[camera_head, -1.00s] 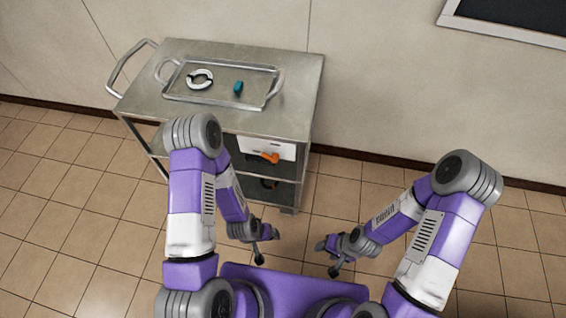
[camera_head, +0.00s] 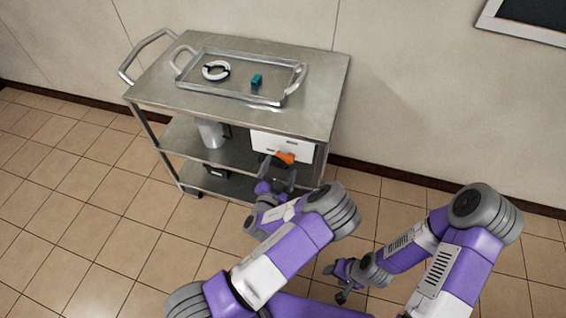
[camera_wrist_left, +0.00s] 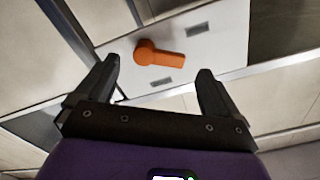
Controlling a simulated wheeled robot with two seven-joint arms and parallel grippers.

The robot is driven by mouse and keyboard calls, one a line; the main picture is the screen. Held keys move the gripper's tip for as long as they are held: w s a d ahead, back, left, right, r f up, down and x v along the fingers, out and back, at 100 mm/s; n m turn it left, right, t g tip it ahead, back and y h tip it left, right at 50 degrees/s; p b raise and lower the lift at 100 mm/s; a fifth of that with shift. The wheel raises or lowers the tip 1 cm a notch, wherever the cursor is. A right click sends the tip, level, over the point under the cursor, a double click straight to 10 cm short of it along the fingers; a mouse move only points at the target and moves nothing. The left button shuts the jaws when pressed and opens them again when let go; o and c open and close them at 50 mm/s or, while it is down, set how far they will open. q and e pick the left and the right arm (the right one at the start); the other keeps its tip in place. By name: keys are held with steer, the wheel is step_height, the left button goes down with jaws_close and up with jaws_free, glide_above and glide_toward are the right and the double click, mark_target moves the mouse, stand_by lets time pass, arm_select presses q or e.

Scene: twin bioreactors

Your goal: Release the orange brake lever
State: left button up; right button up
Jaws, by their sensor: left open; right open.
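The orange brake lever (camera_head: 285,157) is mounted on a white panel (camera_head: 268,144) on the near right side of the steel cart. In the left wrist view the lever (camera_wrist_left: 160,54) lies ahead of and between the two dark fingertips, its round hub at left and its arm pointing right. My left gripper (camera_head: 278,172) is open just in front of the panel, close below the lever. In the left wrist view the left gripper (camera_wrist_left: 155,75) holds nothing, and contact with the lever cannot be made out. My right gripper (camera_head: 337,282) is open and empty, low above the floor at right.
The steel cart (camera_head: 330,83) stands by the wall. A grey pitcher (camera_head: 210,133) is on a lower shelf. Tiled floor lies open at left.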

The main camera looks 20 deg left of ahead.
mark_target(284, 159)
arm_select(q)
steer(key=shift+w+d+b, duration=0.1)
steer(key=shift+w+b, duration=0.2)
steer(key=shift+w, duration=1.65)
steer(key=c, duration=1)
steer(key=shift+n, duration=0.3)
steer(key=n, duration=0.2)
steer(key=shift+a+f+n, duration=0.25)
steer(key=shift+n, duration=0.05)
steer(key=shift+f+n+b, duration=0.15)
steer(key=shift+n+b, duration=0.15)
steer(key=shift+n, duration=0.45)
steer(key=shift+f+n+b, duration=0.15)
steer(key=shift+n+b, duration=0.1)
steer(key=shift+n, duration=0.5)
